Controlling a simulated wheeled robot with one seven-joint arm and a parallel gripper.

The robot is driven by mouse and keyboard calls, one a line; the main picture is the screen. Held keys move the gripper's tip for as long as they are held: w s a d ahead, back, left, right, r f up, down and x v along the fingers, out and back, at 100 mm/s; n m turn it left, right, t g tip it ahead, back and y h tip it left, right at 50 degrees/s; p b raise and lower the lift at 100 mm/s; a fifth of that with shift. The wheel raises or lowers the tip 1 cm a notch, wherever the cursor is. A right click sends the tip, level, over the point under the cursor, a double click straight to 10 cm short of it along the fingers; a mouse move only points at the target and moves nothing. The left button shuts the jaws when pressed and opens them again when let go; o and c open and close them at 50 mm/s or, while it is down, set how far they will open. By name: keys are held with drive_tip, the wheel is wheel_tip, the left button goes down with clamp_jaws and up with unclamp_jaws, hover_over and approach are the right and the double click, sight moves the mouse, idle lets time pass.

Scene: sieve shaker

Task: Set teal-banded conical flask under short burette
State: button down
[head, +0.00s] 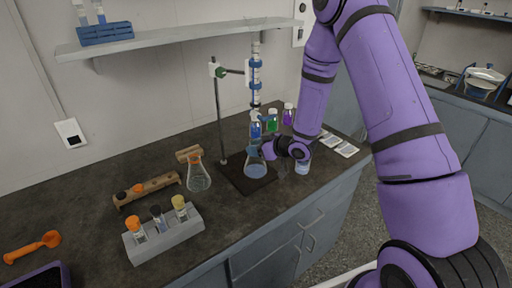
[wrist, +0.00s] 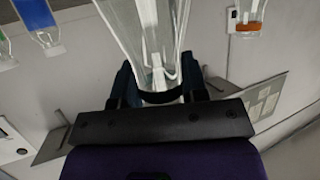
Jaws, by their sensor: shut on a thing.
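The short burette (head: 256,70) stands upright with blue fittings, clamped to a rod stand (head: 218,110) with a dark base plate (head: 236,180). A clear conical flask (head: 256,169) with pale liquid appears over the base plate, below the burette. I cannot tell whether it touches the plate. My gripper (head: 268,150) reaches in from the right and is shut on this flask. In the wrist view the flask's glass (wrist: 150,35) lies between the two fingers (wrist: 157,84).
An orange-marked flask (head: 198,180) stands left of the stand. A wooden rack (head: 148,188) and a grey rack (head: 165,236) are further left. Blue, green (head: 272,124) and purple (head: 288,116) bottles stand behind.

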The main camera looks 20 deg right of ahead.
drive_tip(key=c, duration=0.6)
unclamp_jaws()
drive_tip(key=shift+c, duration=0.2)
drive_tip(key=shift+r, duration=0.15)
drive_tip(key=v, duration=1.2)
drive_tip(key=s+d+r+m+h, duration=0.25)
drive_tip(key=r+h, duration=0.25)
drive_tip(key=r, duration=0.5)
drive_tip(key=s+d+r+m+h, duration=0.2)
drive_tip(key=d+r+h, duration=0.15)
drive_tip(key=r, duration=0.55)
drive_tip(key=s+a+r+m+g, duration=0.1)
drive_tip(key=s+a+r+g, duration=0.1)
drive_tip(key=s, duration=1)
drive_tip(key=s+a+r+m+g, duration=0.2)
drive_tip(key=s+r, duration=0.4)
drive_tip(key=s, duration=0.6)
drive_tip(key=shift+s+a+r+g, duration=0.25)
drive_tip(key=shift+a+r+g, duration=0.25)
drive_tip(key=shift+a, duration=0.75)
